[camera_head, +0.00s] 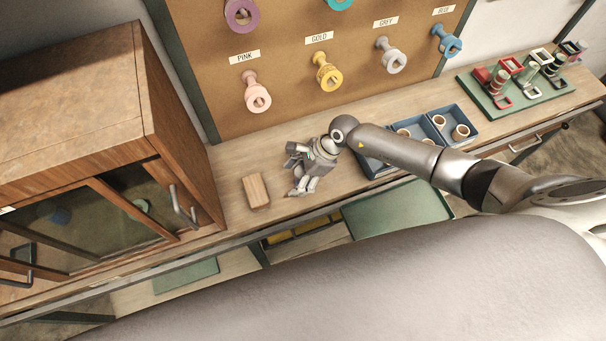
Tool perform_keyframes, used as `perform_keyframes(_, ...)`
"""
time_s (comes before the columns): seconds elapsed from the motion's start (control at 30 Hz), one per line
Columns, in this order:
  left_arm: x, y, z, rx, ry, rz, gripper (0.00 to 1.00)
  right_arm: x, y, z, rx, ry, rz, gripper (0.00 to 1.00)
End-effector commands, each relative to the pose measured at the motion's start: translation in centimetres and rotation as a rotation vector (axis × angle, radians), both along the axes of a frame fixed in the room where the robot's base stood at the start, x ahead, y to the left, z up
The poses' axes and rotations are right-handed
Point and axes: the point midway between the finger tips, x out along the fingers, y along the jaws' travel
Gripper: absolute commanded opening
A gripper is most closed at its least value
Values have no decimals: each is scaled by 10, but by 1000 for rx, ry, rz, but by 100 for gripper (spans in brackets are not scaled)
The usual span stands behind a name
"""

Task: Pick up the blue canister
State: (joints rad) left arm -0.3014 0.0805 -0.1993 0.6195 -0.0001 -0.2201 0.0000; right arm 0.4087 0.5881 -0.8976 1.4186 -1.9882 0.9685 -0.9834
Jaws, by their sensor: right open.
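I cannot clearly make out a blue canister. A blue spool-like piece (447,42) hangs on the pegboard at the upper right, under a label that reads BLUE. A dim blue round shape (60,216) shows behind the cabinet's glass, too unclear to name. My right gripper (292,170) is open and empty above the workbench, its fingers pointing left. It is just right of a small wooden block (256,191) and apart from it. My left gripper is not in view.
A wooden cabinet (75,90) with a shut glass front stands at left. Pink (256,92), gold (327,73) and grey (390,57) pieces hang on the pegboard. Blue trays (443,113) with small rolls and a green rack (515,108) occupy the bench's right side.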

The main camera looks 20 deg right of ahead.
Motion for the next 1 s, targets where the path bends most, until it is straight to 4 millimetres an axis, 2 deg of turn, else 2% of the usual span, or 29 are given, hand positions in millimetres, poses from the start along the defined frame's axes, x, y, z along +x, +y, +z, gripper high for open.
perform_keyframes(0.33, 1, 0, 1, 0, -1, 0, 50, 0, 2, -5, 0, 0, 0, 66)
perform_keyframes(0.73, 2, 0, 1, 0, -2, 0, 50, 0, 2, -4, 0, 0, 0, 15)
perform_keyframes(1.0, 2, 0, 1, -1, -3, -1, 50, 1, 2, -4, 0, -1, 0, 14)
